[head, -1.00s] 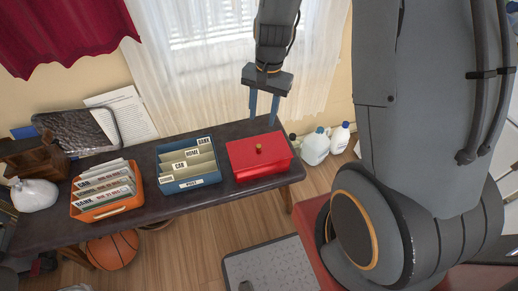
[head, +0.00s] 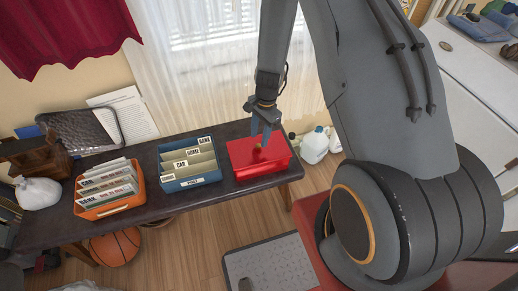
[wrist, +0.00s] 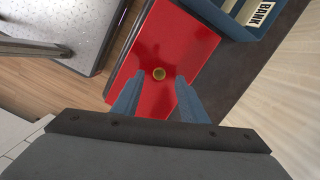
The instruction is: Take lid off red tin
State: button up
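The red tin (head: 262,172) stands at the right end of the dark table, with its flat red lid (head: 240,151) on top. A small round yellowish knob (wrist: 159,74) sits in the middle of the lid in the wrist view. My gripper (head: 264,137) is above the lid, its blue fingers pointing down close to the knob. In the wrist view my gripper (wrist: 157,97) is open, with one finger on each side and a wide gap between. The knob appears ahead of the gap, and nothing is held. Whether the fingertips touch the lid is unclear.
A blue file box (head: 190,182) stands just left of the tin, and an orange file box (head: 107,208) is farther left on the dark table (head: 150,217). White jugs (head: 314,146) stand beyond the table's right end. A curtained window is behind.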

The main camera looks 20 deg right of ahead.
aim_at(258, 145)
jog(key=shift+s+a+f+p, duration=0.15)
jog(key=shift+f+p, duration=0.25)
jog(key=shift+f, duration=1.5)
grip_shut()
jog(key=shift+r, duration=0.1)
